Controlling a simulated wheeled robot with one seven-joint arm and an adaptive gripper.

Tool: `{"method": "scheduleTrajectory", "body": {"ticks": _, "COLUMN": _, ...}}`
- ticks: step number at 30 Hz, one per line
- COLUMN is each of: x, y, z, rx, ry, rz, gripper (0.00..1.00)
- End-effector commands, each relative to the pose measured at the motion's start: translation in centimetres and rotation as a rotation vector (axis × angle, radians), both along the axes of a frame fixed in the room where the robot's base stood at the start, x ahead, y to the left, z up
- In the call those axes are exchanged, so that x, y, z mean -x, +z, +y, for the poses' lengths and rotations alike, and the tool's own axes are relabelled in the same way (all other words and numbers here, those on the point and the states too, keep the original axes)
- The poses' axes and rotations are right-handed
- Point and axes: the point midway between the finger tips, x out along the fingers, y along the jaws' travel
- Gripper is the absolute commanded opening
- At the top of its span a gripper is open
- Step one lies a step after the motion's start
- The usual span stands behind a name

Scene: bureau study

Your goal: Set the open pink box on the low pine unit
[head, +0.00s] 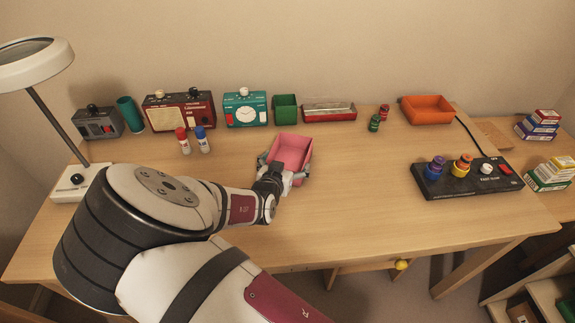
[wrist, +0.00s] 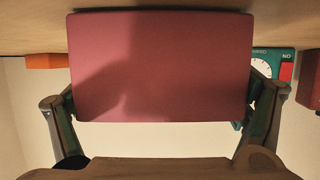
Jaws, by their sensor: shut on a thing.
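The open pink box (head: 291,150) is at the middle of the desk in the head view, its open top facing up. My gripper (head: 285,168) is shut on it, with a finger at each side. In the wrist view a flat pink wall of the box (wrist: 160,65) fills the space between the fingers of my gripper (wrist: 162,112). I cannot tell whether the box touches the desk or hangs just above it. A low pale wood unit (head: 548,293) with open compartments shows partly at the lower right, cut off by the picture edge.
A black control panel (head: 466,178) lies at the right. Small stacked boxes (head: 550,174) stand beyond it. The desk's front middle is clear.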

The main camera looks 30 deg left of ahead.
Motion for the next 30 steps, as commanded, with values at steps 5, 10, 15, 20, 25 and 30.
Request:
{"method": "scheduleTrajectory", "body": {"ticks": 5, "x": 0.0, "y": 0.1, "z": 0.0, "rx": -0.002, "ry": 0.001, "rz": -0.002, "gripper": 0.61}}
{"method": "scheduleTrajectory", "body": {"ticks": 10, "x": 0.0, "y": -0.2, "z": 0.0, "rx": -0.002, "ry": 0.001, "rz": -0.002, "gripper": 0.61}}
{"method": "scheduleTrajectory", "body": {"ticks": 15, "x": 0.0, "y": -0.3, "z": 0.0, "rx": -0.001, "ry": 0.001, "rz": -0.002, "gripper": 1.0}}
{"method": "scheduleTrajectory", "body": {"ticks": 20, "x": 0.0, "y": -0.3, "z": 0.0, "rx": -0.001, "ry": 0.001, "rz": -0.001, "gripper": 1.0}}
{"method": "scheduleTrajectory", "body": {"ticks": 25, "x": 0.1, "y": 0.0, "z": 0.0, "rx": -0.001, "ry": 0.001, "rz": -0.001, "gripper": 1.0}}
{"method": "scheduleTrajectory", "body": {"ticks": 30, "x": 1.3, "y": 0.8, "z": -0.2, "rx": 0.0, "ry": 0.001, "rz": 0.0, "gripper": 1.0}}
